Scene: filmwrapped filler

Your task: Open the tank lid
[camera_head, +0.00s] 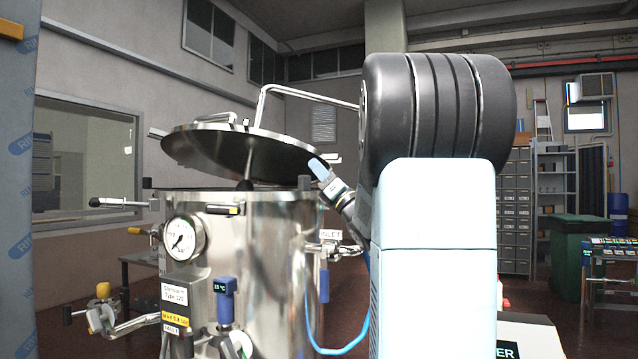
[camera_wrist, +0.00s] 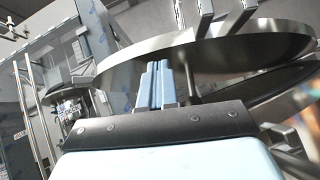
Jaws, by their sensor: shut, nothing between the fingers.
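The steel tank (camera_head: 255,265) stands upright left of centre in the head view. Its round lid (camera_head: 225,150) is raised and tilted above the rim, with a clear gap and its dark underside partly showing. A bent steel bar (camera_head: 300,92) runs above the lid. My gripper (camera_head: 318,168) is shut and empty near the lid's right edge. In the wrist view, the light-blue fingers (camera_wrist: 160,82) are together and overlap the lid's edge (camera_wrist: 205,52). I cannot tell whether they touch it. My arm hides part of the tank's right side.
A pressure gauge (camera_head: 184,238), a side clamp handle (camera_head: 120,203) and valves with a yellow knob (camera_head: 103,290) stick out from the tank's left and front. A blue hose (camera_head: 345,348) hangs at its right. A green bin (camera_head: 578,250) and shelves (camera_head: 553,180) stand farther right.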

